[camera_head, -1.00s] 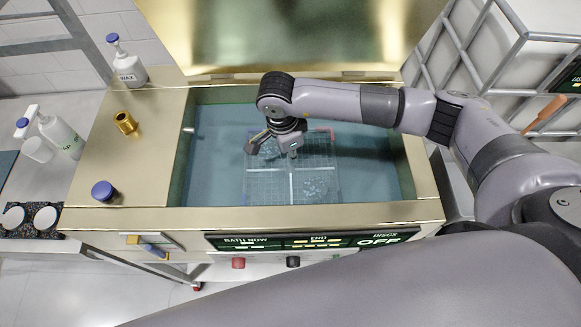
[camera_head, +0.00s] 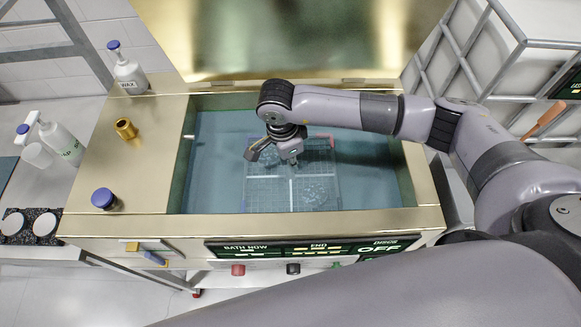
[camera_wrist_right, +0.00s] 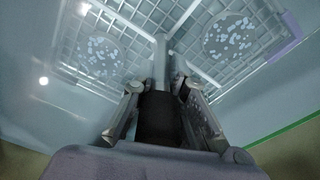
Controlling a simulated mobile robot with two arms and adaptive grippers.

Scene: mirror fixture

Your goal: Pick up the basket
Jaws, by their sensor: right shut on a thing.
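The basket (camera_head: 265,195) is a pale wire-grid tray with compartments, sitting in the blue liquid of the bath (camera_head: 215,190). Clusters of pale pieces lie in it, and its far right corner has a red part. My right gripper (camera_head: 272,158) is over the basket's middle and far part. In the right wrist view, my right gripper (camera_wrist_right: 158,92) is shut on the basket's upright grey central handle (camera_wrist_right: 160,55). The basket's grid (camera_wrist_right: 110,40) spreads on both sides of it. Whether the basket is clear of the bath floor cannot be told. My left gripper is not in view.
The brass-coloured bath rim (camera_head: 300,225) surrounds the liquid, with a tall panel (camera_head: 290,40) behind. A metal rack (camera_head: 490,60) stands right.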

